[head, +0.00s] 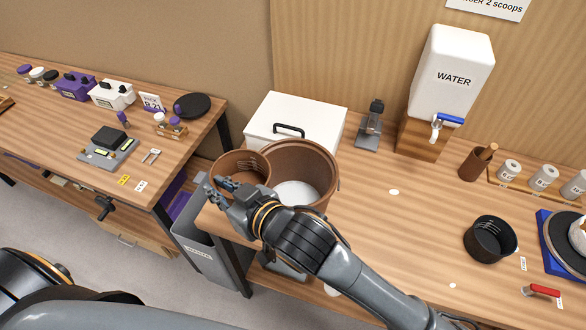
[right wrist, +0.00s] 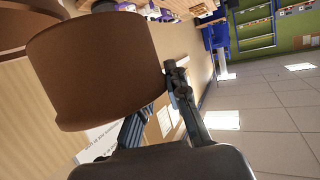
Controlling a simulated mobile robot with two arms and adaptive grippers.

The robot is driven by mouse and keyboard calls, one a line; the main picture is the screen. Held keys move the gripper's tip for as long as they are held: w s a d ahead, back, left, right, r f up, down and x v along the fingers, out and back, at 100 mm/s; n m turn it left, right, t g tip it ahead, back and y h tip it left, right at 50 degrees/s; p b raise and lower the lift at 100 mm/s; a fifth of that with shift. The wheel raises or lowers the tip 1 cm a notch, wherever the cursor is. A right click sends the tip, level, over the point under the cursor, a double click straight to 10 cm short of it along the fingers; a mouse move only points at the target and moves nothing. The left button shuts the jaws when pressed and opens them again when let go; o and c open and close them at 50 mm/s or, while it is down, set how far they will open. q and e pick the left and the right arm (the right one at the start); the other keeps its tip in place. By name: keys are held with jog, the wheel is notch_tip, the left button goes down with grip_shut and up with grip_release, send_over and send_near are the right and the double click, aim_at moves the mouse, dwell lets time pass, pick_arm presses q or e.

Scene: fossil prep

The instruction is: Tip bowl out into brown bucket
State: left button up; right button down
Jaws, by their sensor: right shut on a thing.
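The brown bowl (head: 250,158) is in my right gripper (head: 222,190), held just left of the brown bucket. The gripper is shut on the bowl's near-left side. In the right wrist view the bowl (right wrist: 95,65) fills the upper left as a tilted brown cylinder, with the fingers (right wrist: 155,108) at its lower edge. The brown bucket (head: 322,165) stands upright on the bench, with something white at its bottom. The bowl overlaps the bucket's left rim in the head view; I cannot tell if they touch. The bowl's contents are not clearly visible. My left gripper is not in view.
A white lidded box (head: 318,118) stands behind the bucket. A white water tank (head: 452,75) is at the back right. A black bowl (head: 490,238) sits on the right. A grey bin (head: 205,250) stands in the gap between the benches. The bench middle is mostly clear.

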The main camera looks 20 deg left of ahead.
jog(key=shift+w+d+r, duration=0.1)
jog(key=shift+w+r, duration=0.05)
jog(key=shift+r, duration=0.15)
notch_tip(320, 180, up, 4)
jog(key=shift+r, duration=0.25)
jog(key=s+d, duration=0.2)
jog(key=s, duration=0.6)
jog(key=shift+s+d, duration=0.25)
jog(key=shift+s, duration=0.15)
